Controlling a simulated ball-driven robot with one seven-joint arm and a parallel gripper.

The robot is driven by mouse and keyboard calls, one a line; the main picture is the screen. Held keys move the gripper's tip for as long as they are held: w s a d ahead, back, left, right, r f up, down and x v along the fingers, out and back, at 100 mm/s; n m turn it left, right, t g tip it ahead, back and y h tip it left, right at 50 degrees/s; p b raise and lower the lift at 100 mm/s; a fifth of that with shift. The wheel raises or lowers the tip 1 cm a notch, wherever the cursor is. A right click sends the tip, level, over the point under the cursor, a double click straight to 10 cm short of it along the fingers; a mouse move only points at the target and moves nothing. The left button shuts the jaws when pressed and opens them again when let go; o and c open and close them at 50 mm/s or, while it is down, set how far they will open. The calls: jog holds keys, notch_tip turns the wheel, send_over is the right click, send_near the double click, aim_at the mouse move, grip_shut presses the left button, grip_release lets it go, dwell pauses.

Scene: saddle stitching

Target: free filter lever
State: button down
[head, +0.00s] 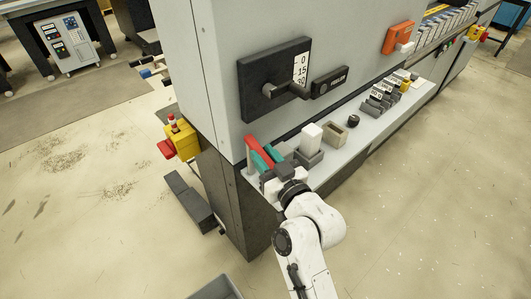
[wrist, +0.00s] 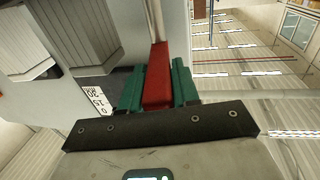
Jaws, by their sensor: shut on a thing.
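My gripper (head: 263,158) has teal fingers and is shut on a red bar (head: 258,147), above the left end of the machine's ledge. In the wrist view the red bar (wrist: 158,75) sits between the teal fingers (wrist: 159,88), with a thin pale shaft running from its far end. A black lever (head: 286,91) sticks out from a black plate (head: 255,72) on the grey machine face, up and right of my gripper. Its tip is near the lower end of a white 0-15-30 scale (head: 301,67). The scale also shows in the wrist view (wrist: 98,100). My gripper is apart from the lever.
A white block (head: 311,133), a beige hollow box (head: 336,135), a black knob (head: 353,120) and several labelled grey holders (head: 380,100) line the ledge. The floor at right is clear.

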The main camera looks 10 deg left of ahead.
dwell(0.3)
jog(key=c, duration=0.9)
grip_release()
jog(key=shift+a, duration=0.1)
jog(key=shift+s, duration=0.1)
jog(key=b+v, duration=0.3)
jog(key=v, duration=0.7)
jog(key=shift+s+d, duration=0.2)
jog(key=shift+d, duration=0.1)
